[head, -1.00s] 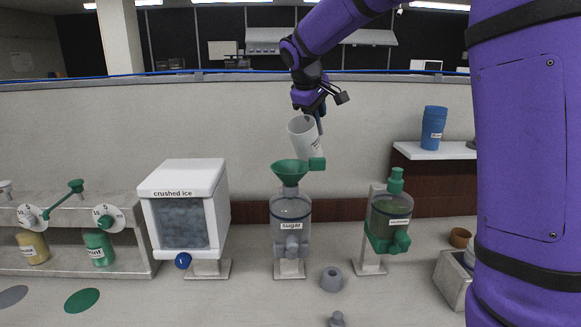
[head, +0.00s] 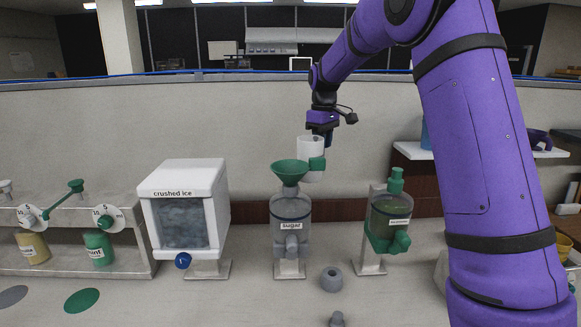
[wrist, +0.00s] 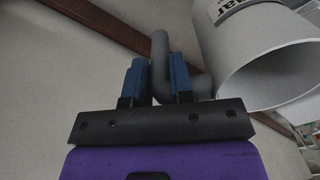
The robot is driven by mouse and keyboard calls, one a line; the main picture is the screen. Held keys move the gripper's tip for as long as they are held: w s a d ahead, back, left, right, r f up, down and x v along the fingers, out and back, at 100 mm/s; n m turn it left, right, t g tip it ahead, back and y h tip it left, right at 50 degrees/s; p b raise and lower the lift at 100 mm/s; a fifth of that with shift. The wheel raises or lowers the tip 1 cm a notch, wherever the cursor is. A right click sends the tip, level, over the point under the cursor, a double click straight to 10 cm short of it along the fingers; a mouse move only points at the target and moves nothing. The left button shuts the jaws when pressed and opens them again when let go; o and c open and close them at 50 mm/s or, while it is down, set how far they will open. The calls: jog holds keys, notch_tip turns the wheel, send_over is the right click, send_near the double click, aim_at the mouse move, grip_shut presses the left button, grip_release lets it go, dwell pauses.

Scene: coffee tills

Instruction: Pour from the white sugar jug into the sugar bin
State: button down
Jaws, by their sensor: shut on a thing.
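The sugar bin (head: 290,211) is a clear container labelled sugar, with the green funnel (head: 289,171) on top. The jug's contents are hidden.
The crushed ice dispenser (head: 185,208) stands left of the bin, and a green-topped dispenser (head: 391,214) stands right. A grey ring-shaped piece (head: 332,279) and a small grey knob (head: 337,319) are on the counter in front. A low wall runs behind.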

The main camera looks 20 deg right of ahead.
jog(key=shift+r, duration=2.55)
